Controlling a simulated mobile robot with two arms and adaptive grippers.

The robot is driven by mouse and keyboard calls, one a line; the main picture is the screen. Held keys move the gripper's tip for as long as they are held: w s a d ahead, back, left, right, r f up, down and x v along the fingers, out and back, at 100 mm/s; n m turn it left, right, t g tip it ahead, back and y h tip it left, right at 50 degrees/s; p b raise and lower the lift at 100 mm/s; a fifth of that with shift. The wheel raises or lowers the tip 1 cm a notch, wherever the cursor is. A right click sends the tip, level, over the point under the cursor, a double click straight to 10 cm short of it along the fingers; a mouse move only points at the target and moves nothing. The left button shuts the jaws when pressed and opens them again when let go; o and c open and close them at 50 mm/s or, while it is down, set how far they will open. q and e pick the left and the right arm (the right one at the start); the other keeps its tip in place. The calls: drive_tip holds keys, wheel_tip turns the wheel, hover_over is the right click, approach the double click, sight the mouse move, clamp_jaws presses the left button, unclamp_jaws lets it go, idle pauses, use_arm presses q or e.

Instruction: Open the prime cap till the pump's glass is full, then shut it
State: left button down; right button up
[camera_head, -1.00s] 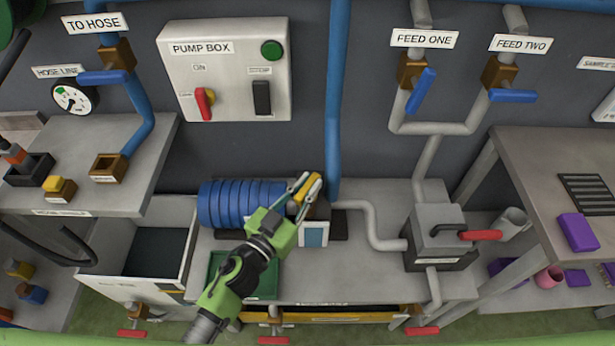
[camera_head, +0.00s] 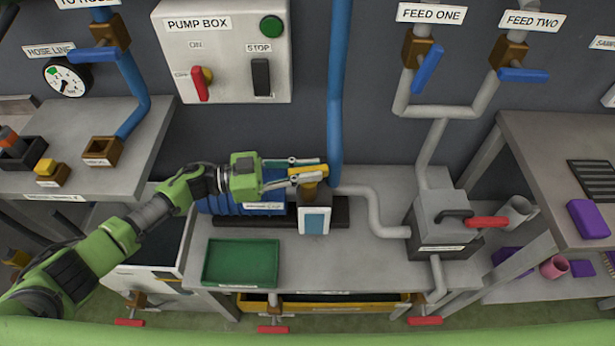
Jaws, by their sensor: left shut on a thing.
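The prime cap (camera_head: 312,170) is a yellow bar on a brown stub on top of the pump, lying nearly level across the picture. My left gripper (camera_head: 300,171) comes in from the left and is shut on the yellow bar. Its fingers hide part of the cap. My right gripper is not in view.
A green tray (camera_head: 241,262) lies front left on the bench. A blue pipe (camera_head: 338,95) rises behind the pump. A grey pipe leads right to a strainer box (camera_head: 443,220) with a red handle. The pump box (camera_head: 222,55) hangs above.

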sight(309, 169)
use_arm(q)
drive_tip(key=shift+f+m+g+b, duration=0.15)
drive_tip(key=shift+m+g+b, duration=0.6)
drive_tip(key=shift+g, duration=0.75)
drive_tip(key=shift+d, duration=0.1)
drive_tip(key=c, duration=2)
unclamp_jaws()
drive_tip(key=shift+o, duration=0.2)
drive_tip(key=shift+r, duration=0.7)
wheel_tip(309, 169, up, 9)
drive_tip(key=shift+f, duration=0.1)
